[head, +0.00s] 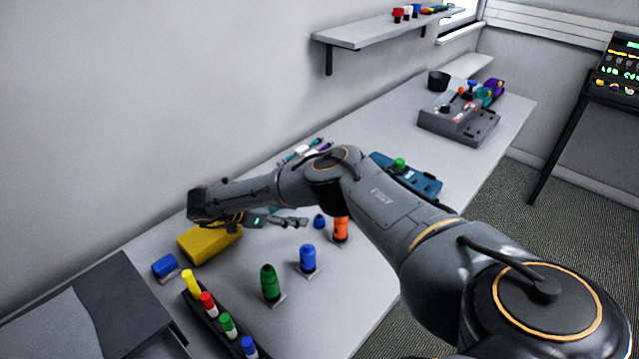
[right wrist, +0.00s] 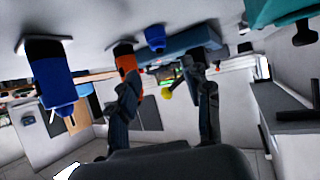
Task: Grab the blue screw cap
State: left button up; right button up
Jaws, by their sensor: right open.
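The small blue screw cap (head: 319,221) lies on the table in the head view, left of the orange cylinder (head: 340,230). The cap (right wrist: 155,38) also shows in the right wrist view, which is upside down, with the table along the top. My right gripper (head: 300,222) is open and empty, low over the table just left of the cap. In the right wrist view its two fingers (right wrist: 165,78) are spread, and the cap shows beyond the tips, apart from them. My left gripper is not in view.
A blue cylinder (head: 307,258) and a green one (head: 269,283) stand in front of the cap. A yellow block (head: 205,245), a blue block (head: 165,265) and a dark rack (head: 208,320) with coloured pieces are at left. A grey box (head: 458,125) stands farther back.

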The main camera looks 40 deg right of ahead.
aim_at(318, 217)
jog(key=shift+f+b+x, duration=0.2)
jog(key=shift+b+x, duration=0.35)
jog(key=shift+x, duration=2.95)
jog(key=shift+w+a, duration=0.1)
jog(key=shift+a, duration=0.05)
jog(key=shift+c, duration=0.2)
jog(key=c, duration=0.8)
